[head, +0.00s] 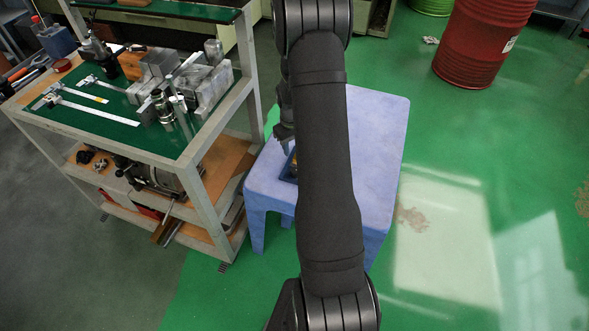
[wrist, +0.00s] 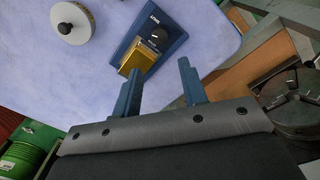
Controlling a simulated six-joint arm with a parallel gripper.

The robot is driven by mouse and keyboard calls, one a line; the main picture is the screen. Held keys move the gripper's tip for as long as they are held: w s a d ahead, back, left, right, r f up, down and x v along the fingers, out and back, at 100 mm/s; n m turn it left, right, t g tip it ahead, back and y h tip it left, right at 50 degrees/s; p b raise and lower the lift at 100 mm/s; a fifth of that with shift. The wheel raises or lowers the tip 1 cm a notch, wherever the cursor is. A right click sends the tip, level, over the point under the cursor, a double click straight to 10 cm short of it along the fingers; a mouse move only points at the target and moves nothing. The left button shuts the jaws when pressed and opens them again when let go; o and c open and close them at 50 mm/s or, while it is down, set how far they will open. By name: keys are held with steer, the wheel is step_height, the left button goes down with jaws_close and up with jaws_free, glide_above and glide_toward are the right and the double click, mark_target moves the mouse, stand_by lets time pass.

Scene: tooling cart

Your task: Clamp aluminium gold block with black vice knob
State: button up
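The gold block (wrist: 137,57) sits in a blue vice (wrist: 172,39) on the light purple table, in the wrist view. The black vice knob (wrist: 158,36) stands beside the block on the same blue base. I cannot tell whether the block is tightly held. My gripper (wrist: 159,68) is open, its two blue fingers apart with nothing seen between them. The vice lies beyond the fingertips in the picture.
A white disc with a black knob (wrist: 73,21) lies on the table (head: 379,135), apart from the vice. A tooling cart (head: 190,152) with calipers and metal blocks stands close to the table's left. A red drum (head: 484,38) stands at back right. Green floor is clear on the right.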

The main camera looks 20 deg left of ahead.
steer(key=f, duration=1.3)
steer(key=shift+w+d, duration=0.15)
steer(key=shift+w, duration=0.05)
steer(key=shift+c, duration=0.5)
steer(key=c, duration=0.6)
